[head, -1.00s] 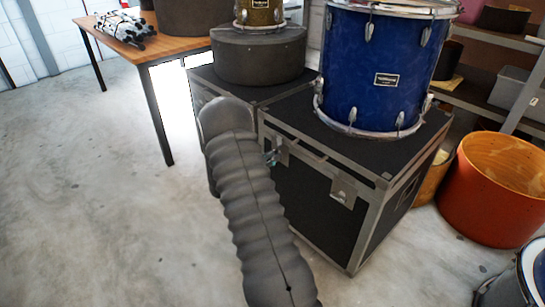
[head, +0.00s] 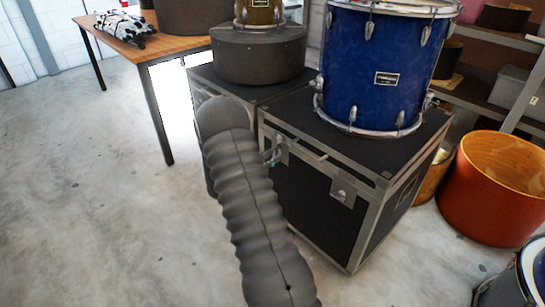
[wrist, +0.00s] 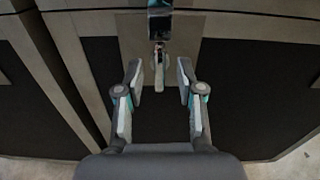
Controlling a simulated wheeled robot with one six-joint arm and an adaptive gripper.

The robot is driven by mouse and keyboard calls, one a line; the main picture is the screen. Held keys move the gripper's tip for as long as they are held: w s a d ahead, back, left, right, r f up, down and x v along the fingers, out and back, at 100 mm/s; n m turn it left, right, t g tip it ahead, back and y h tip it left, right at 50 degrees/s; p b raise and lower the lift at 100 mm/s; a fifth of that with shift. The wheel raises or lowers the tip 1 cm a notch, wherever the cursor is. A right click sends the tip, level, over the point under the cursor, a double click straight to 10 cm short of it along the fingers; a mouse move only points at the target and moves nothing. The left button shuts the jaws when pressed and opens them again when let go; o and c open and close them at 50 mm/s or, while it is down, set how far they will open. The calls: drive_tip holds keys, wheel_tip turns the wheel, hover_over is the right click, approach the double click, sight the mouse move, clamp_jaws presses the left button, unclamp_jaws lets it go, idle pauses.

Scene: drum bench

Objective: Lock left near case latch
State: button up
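The black case (head: 315,200) with metal edges stands on the floor under the blue drum. Its left near latch (wrist: 158,55) shows in the wrist view as a metal piece with a narrow tongue hanging down, on the case's metal strip. In the head view the latch is partly hidden by my gripper (head: 270,157). In the wrist view my gripper (wrist: 160,82) is open, with one finger on each side of the tongue and a gap on both sides. I cannot tell whether the latch is engaged. The right near latch (head: 342,191) is in plain view.
The blue drum (head: 375,65) stands on the case lid. Another case (head: 250,90) with a dark round drum case (head: 258,55) is behind left. A wooden table (head: 150,45) is at the back left. An orange drum shell (head: 490,195) is at right. The floor at left is clear.

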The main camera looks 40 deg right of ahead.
drive_tip(key=a, duration=1.1)
drive_tip(key=shift+s, duration=0.45)
